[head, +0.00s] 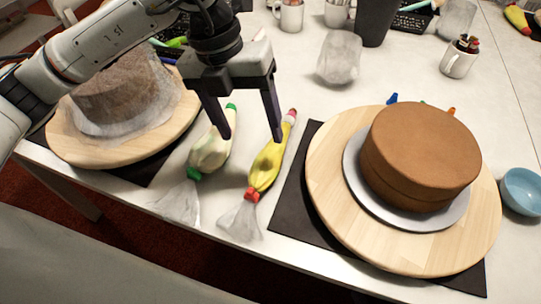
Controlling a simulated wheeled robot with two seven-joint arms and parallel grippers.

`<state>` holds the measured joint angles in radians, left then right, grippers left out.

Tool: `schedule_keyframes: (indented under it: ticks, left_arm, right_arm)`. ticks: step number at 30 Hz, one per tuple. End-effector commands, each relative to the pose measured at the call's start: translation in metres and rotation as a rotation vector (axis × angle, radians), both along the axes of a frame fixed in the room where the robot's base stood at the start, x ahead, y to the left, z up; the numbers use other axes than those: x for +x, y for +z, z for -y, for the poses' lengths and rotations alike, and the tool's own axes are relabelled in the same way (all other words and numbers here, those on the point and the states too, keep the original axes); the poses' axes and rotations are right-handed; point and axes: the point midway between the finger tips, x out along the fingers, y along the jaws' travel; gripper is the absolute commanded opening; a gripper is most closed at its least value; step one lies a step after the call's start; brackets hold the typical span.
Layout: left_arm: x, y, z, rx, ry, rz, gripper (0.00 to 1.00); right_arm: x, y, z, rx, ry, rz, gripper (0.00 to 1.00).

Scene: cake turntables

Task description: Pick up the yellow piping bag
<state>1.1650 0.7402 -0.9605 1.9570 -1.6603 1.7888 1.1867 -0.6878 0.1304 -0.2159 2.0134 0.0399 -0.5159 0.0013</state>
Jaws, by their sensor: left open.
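The yellow piping bag (267,167) lies on the white table, with a red tie and a clear crumpled tail toward the front edge and a red and white tip at the far end. A pale piping bag (211,150) with green ends lies to its left. My left gripper (252,138) points down over the two bags with its fingers apart and nothing between them. One finger overlaps the pale bag in the picture, and the other is beside the yellow bag's far end. I cannot tell its exact height. My right gripper is not in view.
A brown cake (420,150) stands on a wooden turntable (335,215) over a black mat at the right. Another turntable (75,147) with a wrapped cake stands at the left. A blue bowl (522,190), mugs and a clear container (340,57) stand around.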

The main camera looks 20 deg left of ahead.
Motion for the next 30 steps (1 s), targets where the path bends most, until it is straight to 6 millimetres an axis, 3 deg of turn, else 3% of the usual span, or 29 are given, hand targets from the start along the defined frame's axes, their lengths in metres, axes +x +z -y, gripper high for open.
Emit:
schedule_keyframes:
  ticks: [6, 18, 28, 30]
  left_arm:
    - [-0.001, -0.034, 0.008, -0.002, -0.003, -0.006, 0.67]
    - [0.003, -0.082, 0.024, -0.005, -0.005, -0.006, 0.67]
    - [0.004, -0.090, 0.026, -0.007, -0.006, -0.002, 0.67]
    - [0.003, -0.090, 0.026, -0.007, -0.006, -0.002, 0.59]
  right_arm:
    - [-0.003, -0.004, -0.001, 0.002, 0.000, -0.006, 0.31]
    - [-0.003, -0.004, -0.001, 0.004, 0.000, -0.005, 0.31]
    - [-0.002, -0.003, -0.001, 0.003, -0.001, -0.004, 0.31]
    - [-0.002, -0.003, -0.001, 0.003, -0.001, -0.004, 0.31]
